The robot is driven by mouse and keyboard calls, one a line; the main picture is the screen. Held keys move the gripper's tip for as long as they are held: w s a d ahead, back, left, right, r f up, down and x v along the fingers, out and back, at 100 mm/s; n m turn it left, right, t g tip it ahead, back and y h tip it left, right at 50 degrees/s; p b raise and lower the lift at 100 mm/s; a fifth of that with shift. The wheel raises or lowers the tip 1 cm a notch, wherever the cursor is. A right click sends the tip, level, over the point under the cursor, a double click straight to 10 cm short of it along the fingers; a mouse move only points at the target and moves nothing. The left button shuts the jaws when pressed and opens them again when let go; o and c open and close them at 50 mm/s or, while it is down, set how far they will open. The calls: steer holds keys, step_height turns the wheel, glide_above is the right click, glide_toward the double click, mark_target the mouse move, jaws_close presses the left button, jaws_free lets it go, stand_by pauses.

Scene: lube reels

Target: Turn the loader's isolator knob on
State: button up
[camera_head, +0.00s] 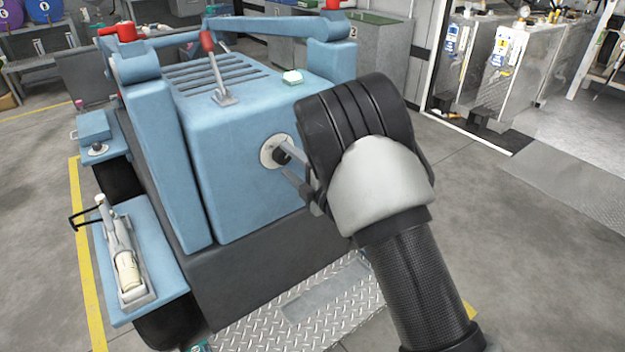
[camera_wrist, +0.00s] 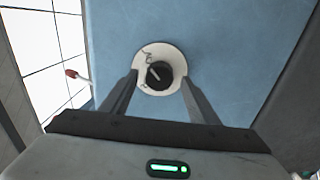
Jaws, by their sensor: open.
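The isolator knob (camera_head: 282,155) is a small black knob on a round pale plate (camera_head: 268,152), set in the blue side panel of the loader (camera_head: 240,170). In the wrist view the knob (camera_wrist: 159,75) sits at the middle of its plate (camera_wrist: 145,60), with a light pointer line running up and left. My gripper (camera_head: 296,170) is open in front of the panel. In the wrist view my gripper's fingers (camera_wrist: 159,86) stand one on each side of the plate, apart from the knob. Whether the fingertips reach the knob's depth cannot be told.
A red-tipped lever (camera_head: 212,65) stands on the loader's top by a slatted vent. A hand pump (camera_head: 124,262) lies on the left fender. Diamond-plate step (camera_head: 270,318) lies below. Grey floor (camera_head: 520,230) is clear at right.

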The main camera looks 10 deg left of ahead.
steer(key=p+v, duration=0.1)
steer(key=v, duration=1.4)
steer(key=shift+s+d, duration=0.25)
steer(key=shift+w+r, duration=0.1)
steer(key=w+d+r+m+t+h, duration=0.2)
steer(key=w+d+r+m+h, duration=0.4)
steer(key=d+m, duration=0.15)
steer(key=s+d+r+m+g+h, duration=0.1)
steer(key=d+r+m+h, duration=0.2)
steer(key=d+m, duration=0.15)
steer(key=s+d+r+m+h, duration=0.2)
steer(key=d+m, duration=0.2)
steer(key=d, duration=0.2)
steer(key=s+d+r+m+g+h, duration=0.15)
steer(key=s+m, duration=0.25)
steer(key=s, duration=0.5)
steer(key=s+d+r+m+g, duration=0.1)
steer(key=s+d+m+g, duration=0.25)
steer(key=s, duration=0.45)
steer(key=s+d+r+m+g+h, duration=0.15)
steer(key=s+m, duration=0.25)
steer(key=s, duration=0.5)
step_height(320, 180, up, 25)
steer(key=p, duration=2.5)
steer(key=shift+a+f, duration=0.2)
steer(key=shift+g, duration=0.25)
